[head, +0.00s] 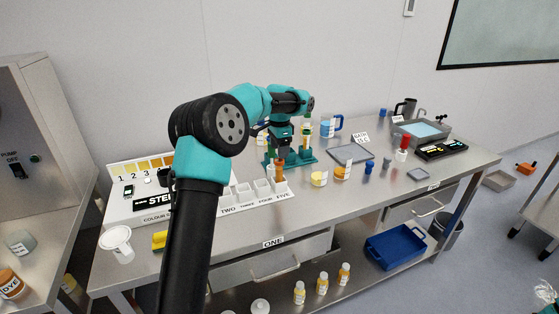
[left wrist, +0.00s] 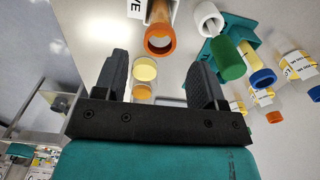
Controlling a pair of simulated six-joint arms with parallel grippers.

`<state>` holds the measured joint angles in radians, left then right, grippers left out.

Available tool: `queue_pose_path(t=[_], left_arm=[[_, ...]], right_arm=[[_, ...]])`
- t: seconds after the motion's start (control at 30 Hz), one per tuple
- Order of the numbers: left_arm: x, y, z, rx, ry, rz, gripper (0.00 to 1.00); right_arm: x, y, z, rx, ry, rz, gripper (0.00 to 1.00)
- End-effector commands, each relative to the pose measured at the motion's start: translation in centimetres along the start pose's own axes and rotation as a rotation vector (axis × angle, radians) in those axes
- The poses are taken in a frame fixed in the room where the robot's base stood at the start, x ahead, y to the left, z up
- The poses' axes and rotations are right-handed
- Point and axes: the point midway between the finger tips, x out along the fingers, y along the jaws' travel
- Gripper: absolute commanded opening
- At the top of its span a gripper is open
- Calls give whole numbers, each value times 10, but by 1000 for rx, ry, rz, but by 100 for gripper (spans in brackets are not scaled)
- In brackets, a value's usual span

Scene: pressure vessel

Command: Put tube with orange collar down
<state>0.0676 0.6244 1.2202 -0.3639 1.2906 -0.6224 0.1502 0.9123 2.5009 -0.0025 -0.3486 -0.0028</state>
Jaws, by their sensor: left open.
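The tube with the orange collar (head: 279,169) stands at the right end of the white numbered block, at the place marked FIVE. In the left wrist view its orange collar (left wrist: 160,40) shows beside a white wall lettered "VE". My left gripper (head: 282,150) is just above the tube in the head view. In the left wrist view its two fingers (left wrist: 160,75) are wide apart with nothing held between them. The collar appears beyond the fingertips, apart from them. How deep the tube sits is hidden. My right gripper is not in view.
A teal rack (head: 300,160) stands right behind the tube; a green-capped tube (left wrist: 228,58) shows near it. Yellow (head: 319,179) and orange (head: 342,173) pots stand to the right. The bench front right is fairly clear.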

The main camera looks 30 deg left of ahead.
Motion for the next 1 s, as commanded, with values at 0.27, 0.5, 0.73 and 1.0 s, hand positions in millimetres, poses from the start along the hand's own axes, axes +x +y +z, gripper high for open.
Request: queue_pose_path(t=[0.27, 0.5, 0.73, 1.0], left_arm=[[-32, 0, 0, 1, 0, 0, 64], [-35, 0, 0, 1, 0, 0, 64], [-34, 0, 0, 1, 0, 0, 64], [-34, 1, -1, 3, -1, 0, 64]], right_arm=[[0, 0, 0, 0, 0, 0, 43], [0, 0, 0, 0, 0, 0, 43], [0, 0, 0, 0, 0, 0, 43], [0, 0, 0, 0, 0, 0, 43]])
